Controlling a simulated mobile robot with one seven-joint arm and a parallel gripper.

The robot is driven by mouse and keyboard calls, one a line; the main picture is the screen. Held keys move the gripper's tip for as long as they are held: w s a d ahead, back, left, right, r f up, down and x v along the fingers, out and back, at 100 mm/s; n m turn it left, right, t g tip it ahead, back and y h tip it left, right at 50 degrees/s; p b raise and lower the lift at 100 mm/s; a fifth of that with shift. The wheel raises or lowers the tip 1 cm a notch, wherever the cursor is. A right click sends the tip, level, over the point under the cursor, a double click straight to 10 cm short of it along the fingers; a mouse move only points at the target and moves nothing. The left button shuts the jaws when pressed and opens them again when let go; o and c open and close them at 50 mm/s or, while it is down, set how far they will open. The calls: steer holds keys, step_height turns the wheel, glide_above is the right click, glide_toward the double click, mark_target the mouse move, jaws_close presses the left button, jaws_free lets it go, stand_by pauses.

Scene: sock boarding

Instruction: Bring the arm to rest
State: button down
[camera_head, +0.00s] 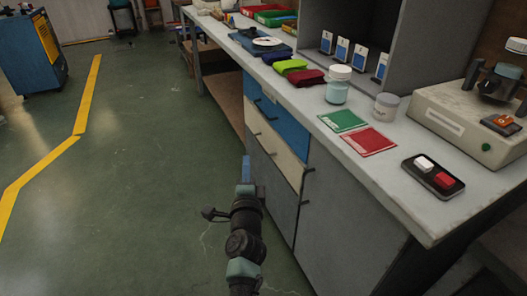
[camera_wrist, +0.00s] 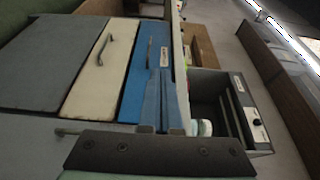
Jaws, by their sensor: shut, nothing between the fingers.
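My arm reaches up from the bottom middle of the head view, over the green floor and left of the workbench's drawers. My gripper (camera_head: 246,168) is at its far end, with blue fingers shut and empty. It appears apart from the bench front; the exact gap cannot be told. In the wrist view the blue fingers (camera_wrist: 164,95) lie over the blue drawer front, which makes their outline hard to separate.
The workbench (camera_head: 410,200) fills the right side. It holds a green card (camera_head: 342,121), a red card (camera_head: 369,140), jars, folded cloths (camera_head: 303,76), a two-button box (camera_head: 433,175) and a machine (camera_head: 470,120). Drawer handles (camera_head: 308,172) stick out.

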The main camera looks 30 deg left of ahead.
steer(key=s+d+r+n+t, duration=0.1)
steer(key=d+r+n+t, duration=0.3)
steer(key=r, duration=0.6)
steer(key=d+r+n, duration=0.2)
steer(key=d+r, duration=0.3)
steer(key=r, duration=0.6)
steer(key=s+d+r+n+t, duration=0.1)
steer(key=d+r+n+t, duration=0.3)
steer(key=r, duration=0.6)
steer(key=s+d+r+n+t+h, duration=0.2)
steer(key=s+d+r+t+h, duration=0.2)
steer(key=s+d+r+h, duration=1.05)
steer(key=s+d+r+y+p, duration=0.1)
steer(key=r+y+p, duration=0.1)
steer(key=r+p, duration=1.4)
steer(key=s+d+r+y+p, duration=0.2)
steer(key=r+y+p, duration=0.1)
steer(key=r+p, duration=1.3)
step_height(320, 180, up, 5)
steer(key=shift+s+f+p, duration=0.2)
steer(key=shift+s+p, duration=0.05)
steer(key=shift+p, duration=0.05)
